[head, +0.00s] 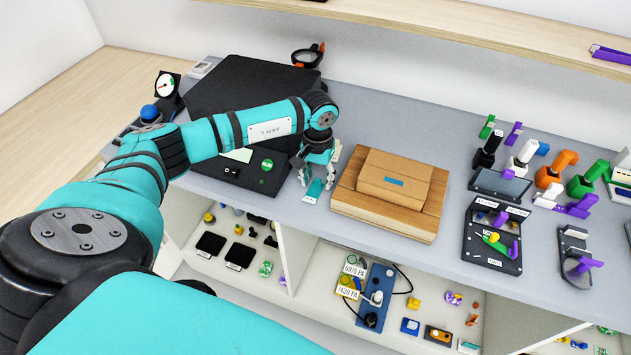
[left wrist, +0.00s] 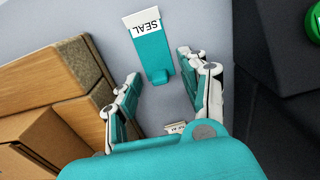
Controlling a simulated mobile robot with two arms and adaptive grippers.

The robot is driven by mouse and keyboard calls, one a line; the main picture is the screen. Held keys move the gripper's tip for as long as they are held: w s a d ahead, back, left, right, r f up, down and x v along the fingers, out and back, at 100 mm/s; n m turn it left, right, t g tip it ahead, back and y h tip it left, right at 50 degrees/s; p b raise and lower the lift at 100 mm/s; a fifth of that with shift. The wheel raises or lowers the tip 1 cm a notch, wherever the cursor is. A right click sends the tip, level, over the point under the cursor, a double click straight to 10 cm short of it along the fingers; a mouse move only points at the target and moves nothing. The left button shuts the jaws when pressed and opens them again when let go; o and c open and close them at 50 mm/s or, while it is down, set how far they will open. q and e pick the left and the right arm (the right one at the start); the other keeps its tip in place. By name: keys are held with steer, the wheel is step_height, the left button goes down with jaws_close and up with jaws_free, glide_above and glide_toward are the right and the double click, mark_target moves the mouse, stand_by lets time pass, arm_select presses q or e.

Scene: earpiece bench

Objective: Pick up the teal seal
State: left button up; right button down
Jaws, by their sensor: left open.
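The teal seal (left wrist: 153,52) lies on the grey bench, a teal strip with a white end lettered SEAL. In the head view the seal (head: 314,191) is just left of the wooden board, beneath the left gripper. My left gripper (head: 317,180) points down over the bench there. In the left wrist view its two fingers (left wrist: 160,85) are spread, with the seal's near end showing between and just beyond the tips. Nothing is held. The right gripper is not in view.
A wooden board (head: 345,197) with a cardboard box (head: 395,177) stands close on the right. A black device with a green button (head: 267,165) stands close on the left. Tools and handles stand farther right. Below the bench edge are open shelves with small parts.

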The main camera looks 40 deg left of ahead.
arm_select(q)
steer(key=c, duration=0.8)
steer(key=shift+r, duration=0.15)
